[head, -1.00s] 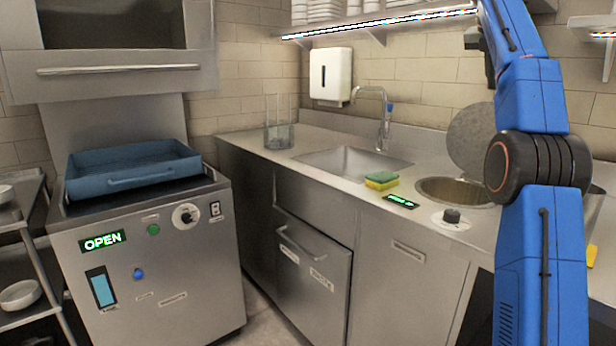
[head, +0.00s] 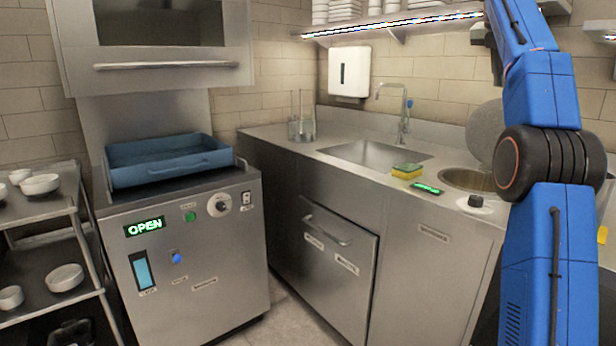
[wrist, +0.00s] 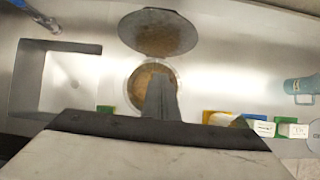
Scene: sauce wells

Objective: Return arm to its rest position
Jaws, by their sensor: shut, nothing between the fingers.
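My blue arm stands upright along the right side of the head view, with its black elbow joint (head: 545,165) in front of the counter. My gripper shows in the wrist view as a dark wedge (wrist: 162,88), shut and empty. It hangs above the counter, in front of the round well (wrist: 140,84), whose round lid (wrist: 158,32) lies or stands behind it. In the head view my gripper end is mostly cut off at the top edge.
A steel machine (head: 200,262) marked OPEN carries a blue tray (head: 165,160). The counter holds a sink (head: 372,154), a sponge (head: 407,171) and glass containers (head: 301,130). A shelf cart (head: 40,225) with bowls stands left. Floor shows between machine and counter.

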